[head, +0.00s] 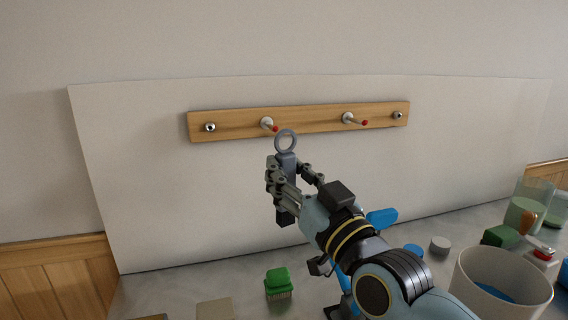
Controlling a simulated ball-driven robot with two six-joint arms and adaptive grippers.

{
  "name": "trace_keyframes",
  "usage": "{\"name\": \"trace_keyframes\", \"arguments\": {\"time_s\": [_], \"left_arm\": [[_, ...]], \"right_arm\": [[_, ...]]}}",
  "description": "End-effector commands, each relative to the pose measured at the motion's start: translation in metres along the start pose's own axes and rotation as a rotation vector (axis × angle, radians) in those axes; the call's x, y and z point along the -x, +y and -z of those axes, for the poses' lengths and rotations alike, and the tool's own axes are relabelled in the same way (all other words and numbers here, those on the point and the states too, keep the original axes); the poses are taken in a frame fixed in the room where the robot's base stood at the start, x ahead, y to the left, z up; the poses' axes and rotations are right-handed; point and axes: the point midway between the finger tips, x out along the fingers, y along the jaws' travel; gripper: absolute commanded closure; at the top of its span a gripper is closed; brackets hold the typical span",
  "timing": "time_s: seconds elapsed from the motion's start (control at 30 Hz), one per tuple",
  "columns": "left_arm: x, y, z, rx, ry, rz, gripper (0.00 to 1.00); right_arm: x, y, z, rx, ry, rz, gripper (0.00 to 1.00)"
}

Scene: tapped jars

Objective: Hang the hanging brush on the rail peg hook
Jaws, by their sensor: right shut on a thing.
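The hanging brush (286,160) is a dark grey piece with a ring at its top, held upright in my right gripper (285,180). My right gripper is shut on its body. The ring appears just below the left peg hook (268,124), which has a red tip and juts from the wooden rail (310,119). I cannot tell the depth gap between ring and peg. A second red-tipped peg (352,119) is further right on the rail. The fingers hide part of the brush. My left gripper is not in view.
A white bucket (502,280), a green block (500,236) and glass jars (530,205) stand at the right. A white panel (150,190) backs the rail. The air left of my gripper is clear.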

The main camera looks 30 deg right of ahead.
Motion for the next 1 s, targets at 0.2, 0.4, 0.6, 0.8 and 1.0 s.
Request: {"name": "trace_keyframes", "arguments": {"time_s": [0.2, 0.4, 0.6, 0.8, 1.0], "left_arm": [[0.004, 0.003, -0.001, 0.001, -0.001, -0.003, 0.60], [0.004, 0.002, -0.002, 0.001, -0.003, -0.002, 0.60], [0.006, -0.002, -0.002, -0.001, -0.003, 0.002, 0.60], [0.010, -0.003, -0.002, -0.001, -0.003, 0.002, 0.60], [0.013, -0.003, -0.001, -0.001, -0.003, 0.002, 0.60]], "right_arm": [[0.000, 0.000, 0.003, 0.003, -0.002, 0.002, 1.00], [0.000, 0.000, 0.003, 0.003, -0.002, 0.002, 1.00], [-0.003, 0.001, 0.003, 0.006, -0.001, 0.002, 1.00], [-0.013, 0.004, 0.000, 0.006, -0.001, 0.002, 1.00], [-0.026, 0.007, -0.005, 0.006, -0.001, 0.002, 1.00]]}}
